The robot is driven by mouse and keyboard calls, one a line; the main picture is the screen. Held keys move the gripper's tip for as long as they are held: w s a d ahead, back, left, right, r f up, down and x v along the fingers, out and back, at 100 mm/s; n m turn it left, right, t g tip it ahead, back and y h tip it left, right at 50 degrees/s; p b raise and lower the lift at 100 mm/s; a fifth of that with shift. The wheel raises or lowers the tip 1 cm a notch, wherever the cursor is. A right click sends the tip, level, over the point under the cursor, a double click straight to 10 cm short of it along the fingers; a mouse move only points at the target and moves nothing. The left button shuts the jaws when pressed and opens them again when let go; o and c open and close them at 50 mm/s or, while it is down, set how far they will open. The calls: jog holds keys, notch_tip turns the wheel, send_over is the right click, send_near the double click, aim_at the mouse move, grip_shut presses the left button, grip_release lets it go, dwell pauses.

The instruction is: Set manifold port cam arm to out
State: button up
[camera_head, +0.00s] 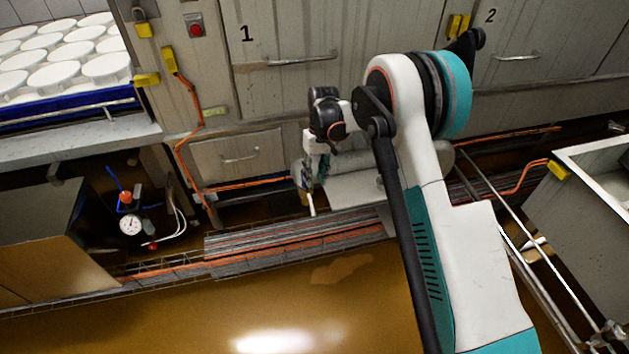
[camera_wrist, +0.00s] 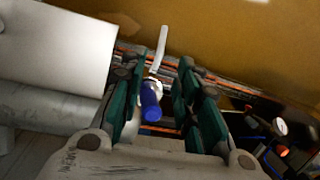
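My gripper (camera_head: 315,168) hangs low in front of the cabinets, beside a pale cylinder. In the wrist view my gripper (camera_wrist: 157,78) has its two green-padded fingers apart, on either side of a blue cylindrical part (camera_wrist: 150,106). A pale lever (camera_wrist: 161,48) extends from its far end, beyond the fingertips. It also shows in the head view as a pale lever (camera_head: 311,203) pointing down below the gripper. It may be the port's cam arm; I cannot tell for sure. A gap shows on the blue part's right; contact on its left is unclear.
A pressure gauge (camera_head: 130,225) with hoses stands at the left, also in the wrist view (camera_wrist: 280,127). Orange pipes (camera_head: 250,186) run low along the cabinets. A rack of white moulds (camera_head: 60,72) is upper left. A metal tub (camera_head: 590,205) is at the right.

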aim_at(311, 205)
notch_tip(311, 205, up, 3)
jog(key=s+d+t+p, duration=0.1)
jog(key=s+t+p, duration=0.15)
jog(key=p, duration=0.25)
jog(key=shift+g+y, duration=0.3)
jog(key=shift+g, duration=0.15)
jog(key=f+b, duration=0.1)
jog(key=f, duration=0.3)
jog(key=a+f+b, duration=0.1)
jog(key=f+b, duration=0.1)
jog(key=f, duration=0.3)
jog(key=s+f+b, duration=0.1)
jog(key=f+b, duration=0.1)
jog(key=f, duration=0.3)
jog(key=shift+a, duration=0.3)
jog(key=shift+c, duration=0.6)
grip_shut()
